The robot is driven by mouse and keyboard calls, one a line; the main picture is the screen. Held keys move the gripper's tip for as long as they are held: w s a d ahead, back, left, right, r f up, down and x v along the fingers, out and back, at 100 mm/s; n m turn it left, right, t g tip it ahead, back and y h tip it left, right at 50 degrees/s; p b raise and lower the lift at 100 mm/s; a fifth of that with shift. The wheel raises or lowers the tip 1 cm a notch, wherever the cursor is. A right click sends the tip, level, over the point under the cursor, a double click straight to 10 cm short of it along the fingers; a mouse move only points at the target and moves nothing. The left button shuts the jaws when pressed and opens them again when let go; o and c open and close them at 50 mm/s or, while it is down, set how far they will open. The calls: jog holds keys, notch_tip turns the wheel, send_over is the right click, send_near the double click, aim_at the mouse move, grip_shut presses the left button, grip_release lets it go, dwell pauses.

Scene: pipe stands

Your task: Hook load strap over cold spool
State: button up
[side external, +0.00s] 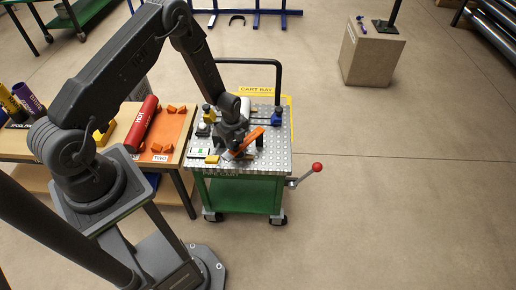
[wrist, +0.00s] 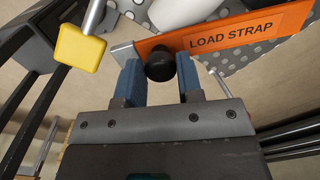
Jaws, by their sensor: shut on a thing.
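The load strap (wrist: 235,35) is an orange bar with black "LOAD STRAP" lettering and a round black knob (wrist: 160,66). My gripper (wrist: 160,75) has its blue fingers on either side of this knob, shut on the load strap. In the side external view the strap (side external: 253,136) slants up to the right, low over the cart's top, beside my gripper (side external: 236,152). A white rounded thing (wrist: 178,10) lies beyond the strap in the wrist view, partly cut off. I cannot tell whether it is the cold spool, and no label on it is readable.
The green cart (side external: 245,194) has a perforated metal top (side external: 278,150) and a red-knobbed lever (side external: 317,167) at its right. A yellow block (wrist: 80,48) on a rod is near my gripper's left. A wooden bench (side external: 178,158) with a red cylinder (side external: 142,124) adjoins the cart.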

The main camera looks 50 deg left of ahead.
jog(key=shift+s, duration=0.1)
jog(key=shift+a, duration=2.25)
jog(key=shift+w+a, duration=0.35)
jog(key=shift+a, duration=0.3)
jog(key=shift+w+a, duration=0.35)
jog(key=shift+a, duration=0.3)
jog(key=o, duration=0.7)
jog(key=shift+d, duration=0.1)
jog(key=shift+r, duration=3.5)
